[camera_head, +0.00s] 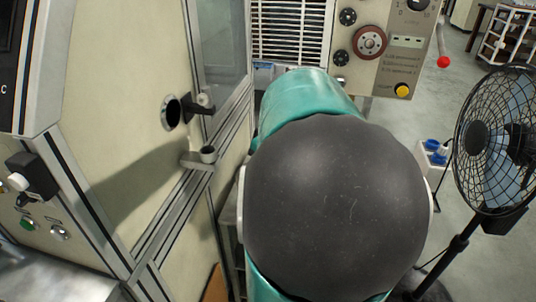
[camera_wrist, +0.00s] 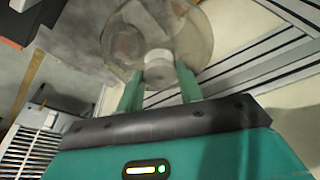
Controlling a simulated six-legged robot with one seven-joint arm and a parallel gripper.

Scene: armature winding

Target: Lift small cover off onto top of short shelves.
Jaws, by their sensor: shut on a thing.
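The small cover (camera_wrist: 190,42) is a round, cloudy, see-through lid with a pale knob (camera_wrist: 158,66) at its middle, in the upper middle of the wrist view. My gripper (camera_wrist: 159,88) has two green fingers closed on the knob, one on each side. The cover lies across the far end of the fingers. I cannot tell whether it touches anything beyond. In the head view my own arm fills the middle and hides the gripper and the cover. I cannot identify the short shelves with certainty.
A cream machine cabinet (camera_head: 115,110) with a jutting bracket (camera_head: 200,160) stands close on the left of my arm. A control panel (camera_head: 388,50) is ahead. A black stand fan (camera_head: 490,140) is at right. A white rack (camera_head: 506,35) stands far right. Open floor lies between.

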